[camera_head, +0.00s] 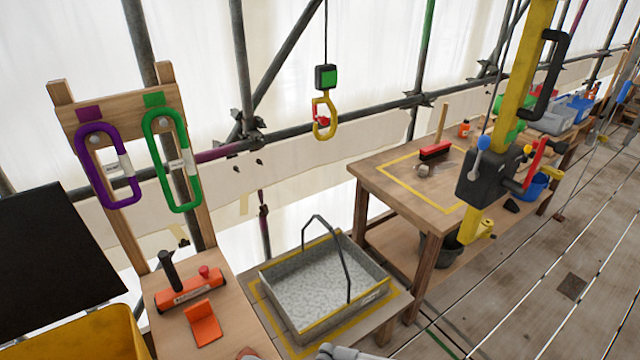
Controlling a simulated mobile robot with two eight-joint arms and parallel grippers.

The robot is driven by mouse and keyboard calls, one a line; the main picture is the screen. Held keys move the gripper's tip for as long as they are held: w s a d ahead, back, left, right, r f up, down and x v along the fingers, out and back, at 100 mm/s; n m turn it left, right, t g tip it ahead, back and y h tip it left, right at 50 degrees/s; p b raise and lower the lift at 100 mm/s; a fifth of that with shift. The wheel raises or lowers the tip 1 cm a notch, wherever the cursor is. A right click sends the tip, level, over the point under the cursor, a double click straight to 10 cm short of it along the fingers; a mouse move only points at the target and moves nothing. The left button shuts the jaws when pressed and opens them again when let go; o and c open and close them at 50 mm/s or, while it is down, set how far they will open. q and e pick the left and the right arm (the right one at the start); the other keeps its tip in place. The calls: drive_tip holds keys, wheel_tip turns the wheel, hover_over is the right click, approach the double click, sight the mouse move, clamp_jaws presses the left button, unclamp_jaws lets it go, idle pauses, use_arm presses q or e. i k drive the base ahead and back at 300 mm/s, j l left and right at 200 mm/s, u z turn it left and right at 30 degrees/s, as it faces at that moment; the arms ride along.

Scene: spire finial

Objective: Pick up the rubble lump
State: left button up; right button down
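A small greyish-brown lump (422,170), which looks like a rubble lump, lies on the wooden workbench (382,178) inside a yellow taped outline. It is beside a red-and-black brush (436,151). A second, dark lump (511,205) sits lower down, right of the yellow post; I cannot tell whether it is rubble. No gripper fingers show. Only a light grey piece, probably part of my arm, shows at the bottom edge, and I cannot tell which arm it belongs to.
A grey metal tray (325,290) with a raised handle stands on a low platform. A yellow hook (324,118) hangs above. A yellow post with a black winch box (490,172) stands at the workbench's right. Purple and green carabiners (172,160) hang on a wooden rack at left.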

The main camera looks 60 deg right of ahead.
sight(423, 169)
drive_tip(key=z, duration=2.85)
drive_tip(key=i+l+z, duration=0.15)
drive_tip(key=l, duration=0.2)
drive_tip(key=i+l+z, duration=0.15)
drive_tip(key=l, duration=0.2)
drive_tip(key=i+l+z, duration=0.55)
drive_tip(key=i+l, duration=0.15)
drive_tip(key=i, duration=0.35)
drive_tip(key=i+l+z, duration=0.2)
drive_tip(key=i, duration=0.25)
drive_tip(key=i+u, duration=0.35)
drive_tip(key=i+l+u, duration=0.15)
drive_tip(key=i+u, duration=0.2)
drive_tip(key=i+l+u, duration=0.35)
drive_tip(key=i, duration=0.15)
drive_tip(key=i+u, duration=0.15)
drive_tip(key=u, duration=0.25)
drive_tip(key=i+u, duration=0.15)
drive_tip(key=u, duration=0.25)
drive_tip(key=i+l+u, duration=0.1)
drive_tip(key=u, duration=0.3)
drive_tip(key=i+l+u, duration=0.15)
drive_tip(key=u, duration=0.25)
drive_tip(key=i+l+u, duration=0.15)
drive_tip(key=u, duration=0.3)
drive_tip(key=i+l+u, duration=0.15)
drive_tip(key=u, duration=0.35)
drive_tip(key=i+l+u, duration=0.1)
drive_tip(key=l+u, duration=0.15)
drive_tip(key=u, duration=0.2)
